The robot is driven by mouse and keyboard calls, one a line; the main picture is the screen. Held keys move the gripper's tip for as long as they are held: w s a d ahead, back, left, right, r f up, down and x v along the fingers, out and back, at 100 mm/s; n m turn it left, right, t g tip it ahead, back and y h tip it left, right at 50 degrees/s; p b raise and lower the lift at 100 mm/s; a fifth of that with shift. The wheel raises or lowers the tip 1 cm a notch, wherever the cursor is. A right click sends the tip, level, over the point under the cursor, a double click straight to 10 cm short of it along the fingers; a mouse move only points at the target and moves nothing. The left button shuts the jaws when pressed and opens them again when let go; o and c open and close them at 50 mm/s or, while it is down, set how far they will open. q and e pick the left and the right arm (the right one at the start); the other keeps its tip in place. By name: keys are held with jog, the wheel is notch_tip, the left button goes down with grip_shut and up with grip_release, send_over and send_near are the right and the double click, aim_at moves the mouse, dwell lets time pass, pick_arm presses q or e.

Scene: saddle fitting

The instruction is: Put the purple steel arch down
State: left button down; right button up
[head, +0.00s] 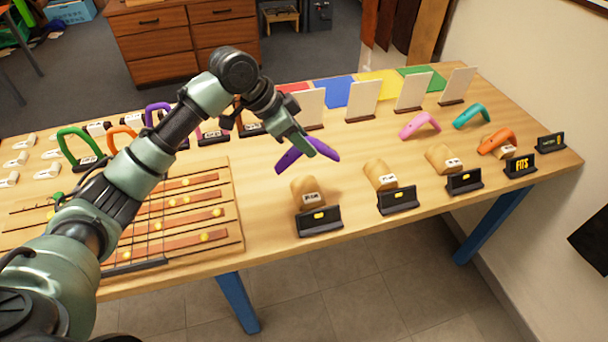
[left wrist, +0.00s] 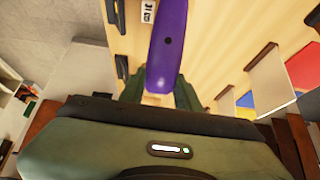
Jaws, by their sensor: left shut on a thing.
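The purple steel arch (head: 290,160) is held in my left gripper (head: 304,146) in the head view, above the table and just behind the leftmost wooden block. In the left wrist view the purple arch (left wrist: 168,45) runs up from between the fingers (left wrist: 160,92), with a small dark hole in it. The gripper is shut on the arch. The leftmost rounded wooden block (head: 307,188) is empty, with a white label and a black sign (head: 319,221) in front. Two more bare blocks (head: 379,173) (head: 443,157) stand to its right. My right gripper is out of view.
An orange arch (head: 498,140) sits on the rightmost block, behind a sign reading FITS (head: 521,165). White upright panels (head: 362,101) line the rear. A slatted wooden board (head: 185,210) lies left.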

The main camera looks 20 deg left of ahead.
aim_at(284, 160)
pick_arm(q)
notch_tip(284, 160, down, 11)
jog(key=shift+f+p, duration=0.1)
jog(key=shift+p, duration=0.65)
jog(key=shift+f, duration=0.1)
jog(key=c, duration=1)
grip_release()
jog(key=b+v, duration=0.2)
jog(key=v, duration=1)
jog(key=shift+s, duration=0.1)
